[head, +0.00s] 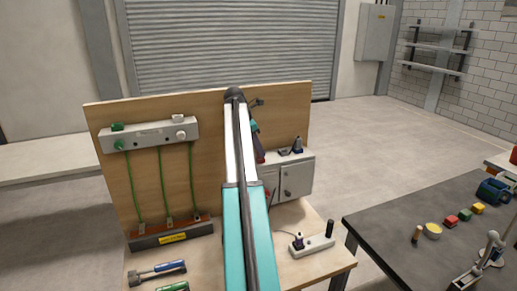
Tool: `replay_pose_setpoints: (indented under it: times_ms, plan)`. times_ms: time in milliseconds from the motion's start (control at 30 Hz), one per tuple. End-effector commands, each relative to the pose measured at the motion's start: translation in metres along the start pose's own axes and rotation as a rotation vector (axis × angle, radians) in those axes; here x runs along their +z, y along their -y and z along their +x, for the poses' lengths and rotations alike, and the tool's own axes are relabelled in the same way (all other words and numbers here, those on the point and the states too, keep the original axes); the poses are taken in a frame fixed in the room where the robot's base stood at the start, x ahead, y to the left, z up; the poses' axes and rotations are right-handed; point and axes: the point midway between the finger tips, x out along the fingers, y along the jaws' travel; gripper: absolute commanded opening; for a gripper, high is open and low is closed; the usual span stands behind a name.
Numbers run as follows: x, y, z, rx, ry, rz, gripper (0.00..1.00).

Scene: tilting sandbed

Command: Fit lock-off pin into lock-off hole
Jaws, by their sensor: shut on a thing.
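My gripper (258,146) shows only in part, at the right edge of my arm, in front of the grey cabinet on the board. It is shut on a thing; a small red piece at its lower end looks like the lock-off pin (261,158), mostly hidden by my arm. The grey cabinet (297,177) has a door with a small dark handle or hole on its front. I cannot make out the lock-off hole; the cabinet's left part is behind my arm. Whether the pin touches the cabinet cannot be told.
A grey box with green cables (150,135) hangs on the wooden board (205,105). Screwdriver-like tools (158,272) lie on the bench at left. A white block with dark plugs (312,245) stands at right. A dark table (400,225) with small coloured blocks is further right.

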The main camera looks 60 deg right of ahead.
Motion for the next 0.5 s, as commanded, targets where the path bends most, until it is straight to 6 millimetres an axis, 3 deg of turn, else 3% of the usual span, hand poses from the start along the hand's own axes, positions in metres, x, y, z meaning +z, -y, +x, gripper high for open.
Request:
replay_pose_setpoints:
  times_ms: [167,200,300,500]
  plan:
    - [-0.0015,0.0004,0.0027,-0.002,-0.002,-0.001,0.00]
    - [-0.0015,0.0003,0.0027,-0.002,-0.002,-0.001,0.27]
    - [-0.0014,0.0003,0.0026,-0.002,-0.002,0.000,0.42]
    - [-0.0011,0.0002,0.0021,-0.001,-0.001,0.000,0.42]
